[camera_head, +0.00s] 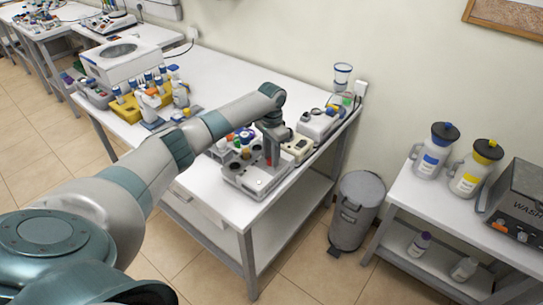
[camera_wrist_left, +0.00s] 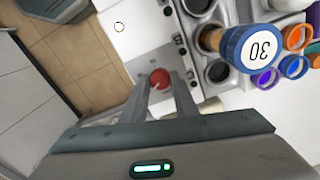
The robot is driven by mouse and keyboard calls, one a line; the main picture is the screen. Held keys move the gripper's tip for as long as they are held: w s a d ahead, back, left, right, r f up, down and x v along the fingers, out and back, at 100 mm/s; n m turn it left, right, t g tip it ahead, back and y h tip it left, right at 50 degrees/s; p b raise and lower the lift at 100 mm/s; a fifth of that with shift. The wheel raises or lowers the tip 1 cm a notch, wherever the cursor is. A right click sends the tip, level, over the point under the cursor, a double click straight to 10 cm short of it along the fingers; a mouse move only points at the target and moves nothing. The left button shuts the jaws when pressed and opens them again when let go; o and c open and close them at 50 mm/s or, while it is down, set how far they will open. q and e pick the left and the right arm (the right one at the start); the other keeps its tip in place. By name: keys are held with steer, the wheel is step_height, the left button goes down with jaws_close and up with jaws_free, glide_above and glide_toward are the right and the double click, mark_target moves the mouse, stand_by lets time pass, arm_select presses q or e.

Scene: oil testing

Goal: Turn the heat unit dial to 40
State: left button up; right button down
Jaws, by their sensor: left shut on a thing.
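The heat unit (camera_head: 257,184) is a grey box with round wells near the front right corner of the white table. My left gripper (camera_head: 271,158) reaches down to it from above. In the left wrist view, a round red dial (camera_wrist_left: 160,76) sits between my left fingertips (camera_wrist_left: 160,86), and the gripper is shut on it. The heat unit's wells (camera_wrist_left: 208,38) show beside it. The dial's setting cannot be read. In the head view the dial is hidden. My right gripper is not in view.
A pale device (camera_head: 298,147) and a white instrument (camera_head: 318,124) stand behind the unit. A grey bin (camera_head: 356,208) stands right of the table.

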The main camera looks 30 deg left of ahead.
arm_select(q)
steer(key=o, duration=1.1)
steer(key=shift+c, duration=0.2)
steer(key=shift+r, duration=0.1)
steer(key=shift+w+r+b, duration=0.1)
steer(key=shift+r+b, duration=0.2)
steer(key=shift+r, duration=0.15)
step_height(320, 180, up, 16)
steer(key=b, duration=0.4)
steer(key=shift+r+b, duration=0.2)
steer(key=shift+b, duration=0.15)
